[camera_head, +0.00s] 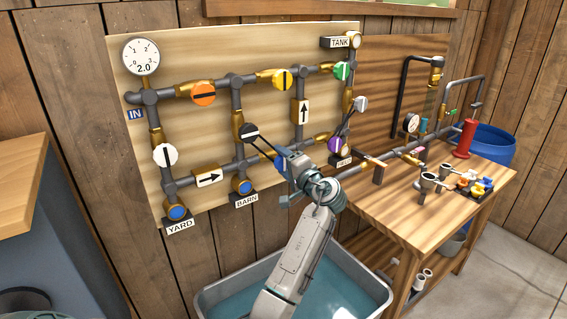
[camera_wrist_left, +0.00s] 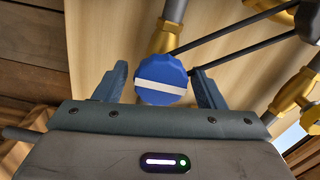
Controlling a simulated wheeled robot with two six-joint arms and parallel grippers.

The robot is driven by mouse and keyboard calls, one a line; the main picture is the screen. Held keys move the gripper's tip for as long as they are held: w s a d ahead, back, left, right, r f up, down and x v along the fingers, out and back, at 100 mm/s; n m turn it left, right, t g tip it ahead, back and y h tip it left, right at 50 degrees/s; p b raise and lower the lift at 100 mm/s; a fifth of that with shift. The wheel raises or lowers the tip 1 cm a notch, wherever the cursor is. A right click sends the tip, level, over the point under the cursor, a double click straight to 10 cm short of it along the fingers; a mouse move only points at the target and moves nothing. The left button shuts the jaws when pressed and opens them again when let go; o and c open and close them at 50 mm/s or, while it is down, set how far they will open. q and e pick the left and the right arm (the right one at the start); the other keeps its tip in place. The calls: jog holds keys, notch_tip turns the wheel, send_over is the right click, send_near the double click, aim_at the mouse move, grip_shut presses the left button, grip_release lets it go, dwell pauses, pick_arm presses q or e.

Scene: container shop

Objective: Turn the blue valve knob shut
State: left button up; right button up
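The blue valve knob (camera_wrist_left: 161,80) is round with a white bar across its face, lying nearly level in the left wrist view. My left gripper (camera_wrist_left: 161,92) is open with one finger on each side of the knob, a narrow gap showing at the left finger. Whether the right finger touches it I cannot tell. In the head view the blue knob (camera_head: 281,163) sits on the lower pipe right of the BARN outlet, mostly hidden behind my left gripper (camera_head: 287,168). My right gripper is not in view.
Thin dark rods (camera_wrist_left: 230,36) pass close to the right finger. A black knob (camera_head: 249,132) and a purple knob (camera_head: 335,144) are near the gripper. A wooden workbench (camera_head: 400,223) stands right, a water-filled tub (camera_head: 215,290) below. Orange (camera_head: 203,94) and yellow knobs (camera_head: 282,79) are higher.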

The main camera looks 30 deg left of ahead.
pick_arm(q)
jog(key=b+v, duration=0.4)
jog(key=v, duration=0.6)
jog(key=shift+d, duration=0.4)
jog(key=shift+s, duration=0.1)
